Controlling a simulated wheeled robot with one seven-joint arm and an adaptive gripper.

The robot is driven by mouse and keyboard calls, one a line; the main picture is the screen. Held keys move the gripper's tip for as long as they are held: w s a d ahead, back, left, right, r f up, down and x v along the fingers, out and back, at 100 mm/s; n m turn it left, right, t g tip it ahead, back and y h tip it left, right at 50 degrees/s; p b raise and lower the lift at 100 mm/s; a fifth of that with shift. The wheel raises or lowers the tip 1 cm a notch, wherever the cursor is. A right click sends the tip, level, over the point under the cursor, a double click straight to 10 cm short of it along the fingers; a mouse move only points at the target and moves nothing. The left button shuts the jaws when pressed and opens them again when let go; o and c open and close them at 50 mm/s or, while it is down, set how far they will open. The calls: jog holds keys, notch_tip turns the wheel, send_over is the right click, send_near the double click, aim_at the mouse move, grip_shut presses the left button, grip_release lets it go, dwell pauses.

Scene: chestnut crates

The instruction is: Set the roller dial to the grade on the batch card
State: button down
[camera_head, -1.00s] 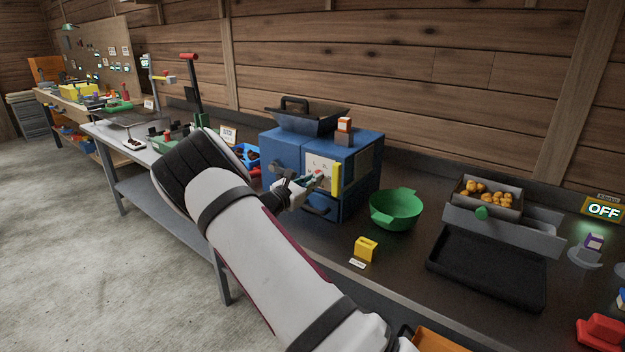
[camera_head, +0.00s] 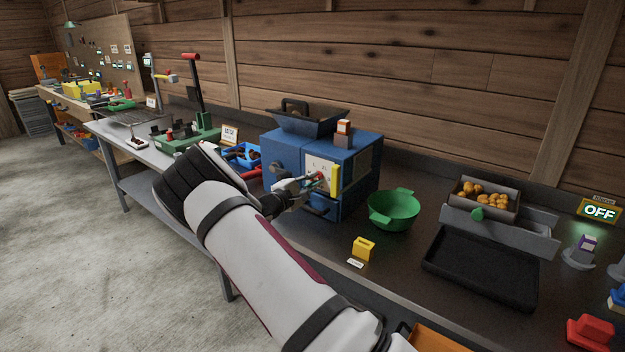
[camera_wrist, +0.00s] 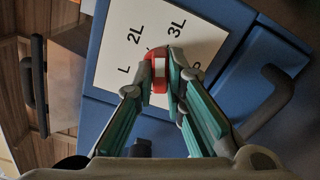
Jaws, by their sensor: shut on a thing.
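The blue roller machine (camera_head: 358,165) stands on the bench with a white dial plate (camera_head: 312,165) on its front. In the wrist view the plate (camera_wrist: 115,55) shows the grades L, 2L and 3L, and a partly covered S. The red dial knob (camera_wrist: 160,72) with a white mark sits between my fingertips. My gripper (camera_wrist: 160,80) is shut on this knob; which grade the mark points at is unclear. In the head view my gripper (camera_head: 314,183) is at the machine's front. The batch card (camera_head: 230,133) stands behind my arm, its grade too small to read.
A yellow bar (camera_head: 335,180) is beside the dial plate. A black hopper (camera_head: 305,120) tops the machine. A green bowl (camera_head: 394,210), a yellow block (camera_head: 364,247) and a black tray (camera_head: 480,268) stand to the right. A blue bin (camera_head: 240,155) is to the left.

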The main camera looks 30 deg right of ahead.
jog(key=shift+s+d+r+m+p, duration=0.15)
jog(key=shift+m+p, duration=0.25)
jog(key=shift+m, duration=0.7)
jog(key=shift+w+d+r+m+p, duration=0.1)
jog(key=shift+m+p, duration=0.3)
jog(key=shift+m, duration=0.7)
jog(key=shift+s+f, duration=0.1)
jog(key=c, duration=1.6)
grip_release()
jog(key=shift+c, duration=0.2)
jog(key=shift+f, duration=0.1)
jog(key=shift+s+a, duration=0.1)
jog(key=shift+a, duration=0.45)
jog(key=v, duration=1.1)
